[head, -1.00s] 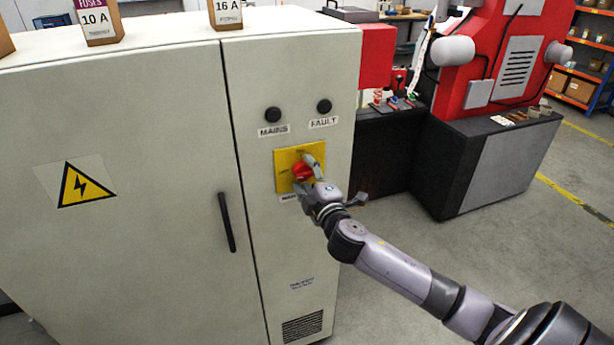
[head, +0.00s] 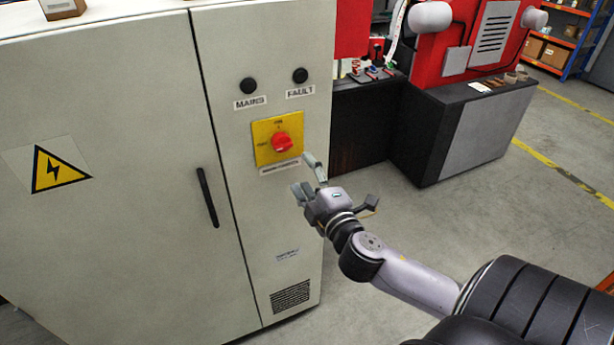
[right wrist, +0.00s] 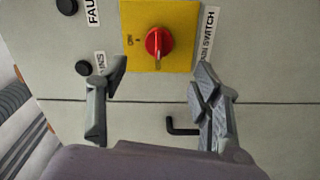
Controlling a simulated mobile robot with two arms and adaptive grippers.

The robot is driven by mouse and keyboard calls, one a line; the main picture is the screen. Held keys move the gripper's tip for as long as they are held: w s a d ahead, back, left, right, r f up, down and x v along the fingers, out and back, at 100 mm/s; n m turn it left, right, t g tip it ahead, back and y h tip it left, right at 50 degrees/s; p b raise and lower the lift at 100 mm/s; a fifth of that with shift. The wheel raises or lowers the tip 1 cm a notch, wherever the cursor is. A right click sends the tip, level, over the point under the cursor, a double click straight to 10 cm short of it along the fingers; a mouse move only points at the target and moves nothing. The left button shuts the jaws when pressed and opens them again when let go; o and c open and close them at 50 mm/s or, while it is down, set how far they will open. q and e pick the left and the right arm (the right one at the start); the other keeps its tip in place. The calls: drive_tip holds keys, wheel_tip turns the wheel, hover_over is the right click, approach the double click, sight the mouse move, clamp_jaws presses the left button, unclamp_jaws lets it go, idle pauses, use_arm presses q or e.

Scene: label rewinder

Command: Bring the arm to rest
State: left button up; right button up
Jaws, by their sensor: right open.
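My right gripper (head: 308,178) is open and empty in the head view, in front of the cabinet and just below and right of the main switch. Its two fingers stand apart in the right wrist view (right wrist: 160,95). The red rotary knob (head: 282,143) on its yellow plate (head: 262,128) is clear of the fingers; in the right wrist view the knob (right wrist: 159,42) lies beyond the fingertips, with bare cabinet between them. My right arm comes in from the lower right. My left gripper is not in view.
The cabinet (head: 120,110) fills the left, with a black door handle (head: 207,197) and two dark indicator lamps labelled MAINS (head: 249,86) and FAULT (head: 300,75). A red machine (head: 470,45) on a dark base stands at the back right. The floor (head: 500,220) at right is clear.

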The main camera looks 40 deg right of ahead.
drive_tip(key=shift+s, duration=0.1)
idle(0.5)
